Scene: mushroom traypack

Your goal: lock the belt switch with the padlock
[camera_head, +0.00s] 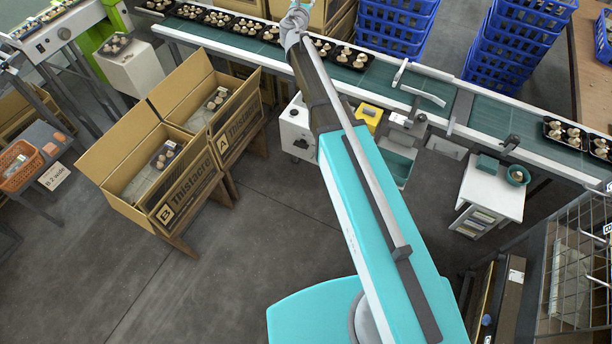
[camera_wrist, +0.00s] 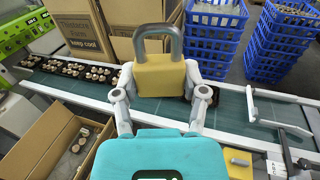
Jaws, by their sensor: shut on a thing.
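A yellow padlock (camera_wrist: 160,78) with a grey shackle pointing up is held between the two fingers of my gripper (camera_wrist: 159,84), seen in the wrist view. The shackle looks seated in the body, though I cannot tell whether it is locked. In the head view my gripper (camera_head: 296,18) is at the top, over the far side of the belt; the padlock is not clear there. A yellow box (camera_head: 369,114) on the near side of the conveyor may be the belt switch. It shows partly in the wrist view (camera_wrist: 239,163), below right of the padlock; its lever is not clear.
The green conveyor (camera_head: 240,38) carries several black mushroom trays. Cardboard boxes (camera_head: 133,207) stand open at left. Blue crates (camera_head: 512,40) are stacked behind the belt. A white cabinet (camera_head: 490,192) stands at right, near a wire cage (camera_head: 580,275). The floor at lower left is clear.

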